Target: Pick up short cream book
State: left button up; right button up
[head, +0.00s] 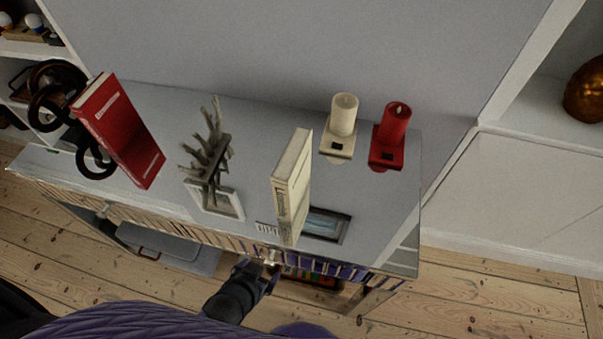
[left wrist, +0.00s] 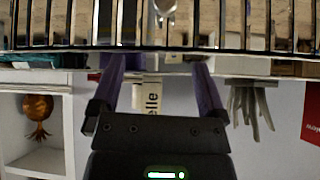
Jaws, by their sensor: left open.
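The short cream book (head: 291,185) stands upright on the grey cabinet top near its front edge in the head view. In the left wrist view, which looks upside down, part of its cream spine with dark letters (left wrist: 152,97) shows between my fingers. My left gripper (head: 262,266) is at the cabinet's front, just below and in front of the book in the head view. Its two purple fingers (left wrist: 157,75) are spread apart with nothing held. The wrist view does not show clearly how far the book is from the fingers. My right gripper is not in view.
On the cabinet top (head: 250,125) are a red book (head: 120,130), a branch-like sculpture (head: 210,155), a flat picture frame (head: 326,225), a cream candle (head: 343,115) and a red candle (head: 394,125). Books line the cabinet's front. White shelves flank it.

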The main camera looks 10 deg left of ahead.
aim_at(286, 170)
pick_arm(q)
jog(key=w+r+t+p, duration=0.1)
jog(key=w+r, duration=0.1)
jog(key=r, duration=0.5)
jog(key=w+d+r+t+p, duration=0.1)
jog(key=w+r+t, duration=0.1)
jog(key=r, duration=0.4)
jog(key=w+d+r+t+p, duration=0.1)
jog(key=w+r+t, duration=0.1)
jog(key=w+r, duration=0.2)
notch_tip(286, 170, up, 4)
jog(key=shift+d+f+n+h, duration=0.15)
jog(key=shift+n+h, duration=0.15)
jog(key=shift+n, duration=0.1)
jog(key=x, duration=0.3)
jog(key=b+x, duration=0.1)
jog(key=x, duration=0.2)
jog(key=b+x, duration=0.1)
jog(key=x, duration=0.2)
jog(key=shift+w+a+f, duration=0.2)
jog(key=shift+a, duration=0.05)
jog(key=shift+s, duration=0.1)
grip_shut()
jog(key=shift+r, duration=0.1)
